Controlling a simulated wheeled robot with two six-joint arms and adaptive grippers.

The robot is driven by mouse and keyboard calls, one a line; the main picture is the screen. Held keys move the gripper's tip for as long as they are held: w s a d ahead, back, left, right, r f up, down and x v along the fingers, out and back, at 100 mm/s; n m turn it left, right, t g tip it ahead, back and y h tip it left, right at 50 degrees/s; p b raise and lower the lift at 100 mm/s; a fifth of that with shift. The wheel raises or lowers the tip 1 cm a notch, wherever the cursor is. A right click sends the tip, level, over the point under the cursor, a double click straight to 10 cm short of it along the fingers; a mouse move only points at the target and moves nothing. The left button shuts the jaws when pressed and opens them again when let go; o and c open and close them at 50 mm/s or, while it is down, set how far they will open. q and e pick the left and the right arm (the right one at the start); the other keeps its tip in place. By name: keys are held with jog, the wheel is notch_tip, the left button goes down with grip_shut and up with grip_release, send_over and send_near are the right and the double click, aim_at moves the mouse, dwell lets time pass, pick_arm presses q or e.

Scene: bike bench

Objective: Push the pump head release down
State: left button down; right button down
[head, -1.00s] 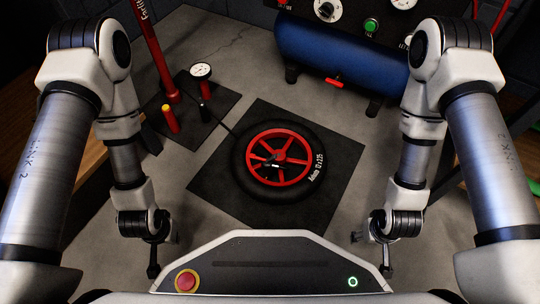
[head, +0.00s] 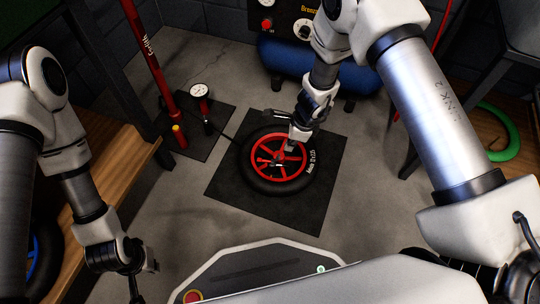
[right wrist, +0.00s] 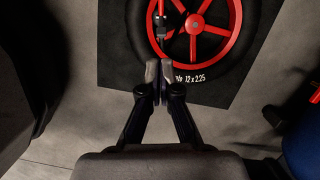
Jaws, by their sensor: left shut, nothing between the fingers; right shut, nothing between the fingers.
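The wheel has a black tyre (head: 250,180) and a red spoked rim (head: 257,148), and lies flat on a black mat. The dark pump head (head: 267,163) sits inside the rim near the hub; its lever is too small to make out. In the right wrist view the pump head (right wrist: 160,28) appears just beyond my fingertips. My right gripper (head: 290,147) is shut and empty over the wheel's far right part. In the right wrist view its closed fingertips (right wrist: 160,68) overlap the tyre's edge. My left gripper (head: 134,288) is shut, low at the left, away from the wheel.
The red floor pump (head: 150,60) and its gauge (head: 199,91) stand on a smaller mat (head: 216,122) at the left. A dark hose (head: 229,136) runs to the wheel. A blue compressor (head: 350,78) stands behind. A wooden bench (head: 115,165) is left.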

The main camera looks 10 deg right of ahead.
aim_at(279, 157)
jog(key=shift+w+a+r, duration=0.2)
jog(key=shift+w+a, duration=0.05)
jog(key=shift+a, duration=0.05)
jog(key=b+x, duration=0.5)
jog(key=x, duration=0.2)
dwell(0.4)
jog(key=shift+b+x, duration=0.7)
jog(key=shift+x, duration=0.15)
jog(key=d, duration=0.2)
jog(key=s+d+r, duration=0.1)
jog(key=shift+s+b, duration=0.15)
jog(key=shift+b, duration=0.15)
